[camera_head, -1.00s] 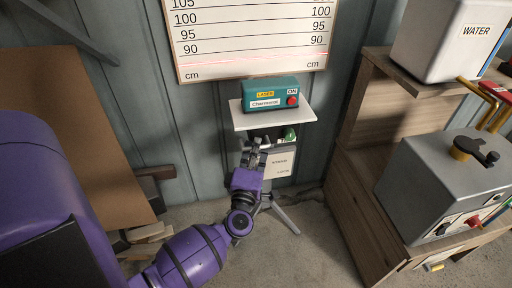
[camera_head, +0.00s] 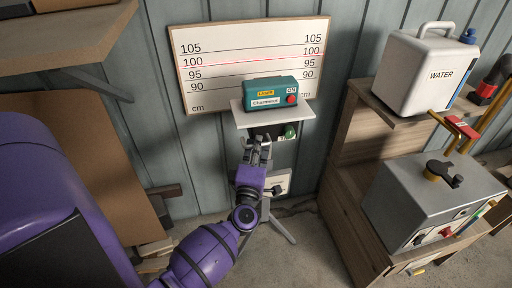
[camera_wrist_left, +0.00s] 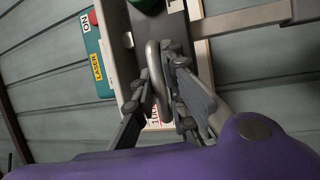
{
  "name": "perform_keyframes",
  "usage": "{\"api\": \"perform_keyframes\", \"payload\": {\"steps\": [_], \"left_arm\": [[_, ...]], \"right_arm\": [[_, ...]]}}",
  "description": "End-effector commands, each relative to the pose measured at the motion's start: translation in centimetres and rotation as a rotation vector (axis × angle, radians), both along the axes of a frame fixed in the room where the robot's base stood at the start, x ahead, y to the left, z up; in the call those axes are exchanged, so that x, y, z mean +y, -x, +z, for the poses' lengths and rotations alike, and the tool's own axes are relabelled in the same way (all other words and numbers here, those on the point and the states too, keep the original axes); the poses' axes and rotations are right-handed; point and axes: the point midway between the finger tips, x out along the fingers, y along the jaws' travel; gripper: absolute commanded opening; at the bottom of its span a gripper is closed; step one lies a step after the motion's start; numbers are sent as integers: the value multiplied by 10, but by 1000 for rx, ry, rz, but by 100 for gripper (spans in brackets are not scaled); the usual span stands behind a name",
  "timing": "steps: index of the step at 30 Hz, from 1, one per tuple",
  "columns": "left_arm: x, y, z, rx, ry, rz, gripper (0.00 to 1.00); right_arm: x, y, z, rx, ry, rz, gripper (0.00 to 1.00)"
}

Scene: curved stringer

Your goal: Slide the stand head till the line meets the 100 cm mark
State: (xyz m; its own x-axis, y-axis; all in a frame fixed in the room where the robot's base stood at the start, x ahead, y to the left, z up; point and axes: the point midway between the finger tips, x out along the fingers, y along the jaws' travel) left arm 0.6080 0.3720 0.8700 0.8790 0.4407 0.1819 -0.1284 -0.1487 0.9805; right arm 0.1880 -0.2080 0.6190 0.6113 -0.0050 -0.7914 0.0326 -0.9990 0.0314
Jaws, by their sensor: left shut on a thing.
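The white height board (camera_head: 240,33) hangs on the wall, with marks from 90 to 105 cm. A thin red laser line (camera_head: 235,61) crosses it at about the 100 mark; I cannot tell whether they meet exactly. My left gripper (camera_head: 259,143) is under the shelf. In the left wrist view, its fingers (camera_wrist_left: 160,88) are shut on a grey metal handle (camera_wrist_left: 155,62) of the head. My right gripper is out of view.
A green knob (camera_head: 291,131) shows under the shelf on its right. A tripod leg (camera_head: 281,228) stands on the floor. At right, a wooden unit (camera_head: 345,165) holds a white water container (camera_head: 425,66) and a grey box (camera_head: 430,195). A brown panel (camera_head: 95,170) leans at left.

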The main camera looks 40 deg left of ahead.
Motion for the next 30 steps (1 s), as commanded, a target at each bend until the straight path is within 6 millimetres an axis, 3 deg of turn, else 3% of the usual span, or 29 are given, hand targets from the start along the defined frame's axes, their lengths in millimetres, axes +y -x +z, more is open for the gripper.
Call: {"api": "perform_keyframes", "payload": {"steps": [6, 7, 10, 22, 30], "left_arm": [[0, -1, 1, -6, 4, 0, 0], [0, -1, 1, -5, 4, 0, 16], [0, 0, 0, -4, 3, 0, 29], [-3, 6, -4, 2, 2, 0, 29], [-25, 50, -14, 5, 4, -1, 29]], "right_arm": [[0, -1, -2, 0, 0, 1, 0], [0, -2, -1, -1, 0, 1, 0], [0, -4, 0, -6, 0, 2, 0], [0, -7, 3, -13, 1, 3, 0], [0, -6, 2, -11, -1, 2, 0]]}}
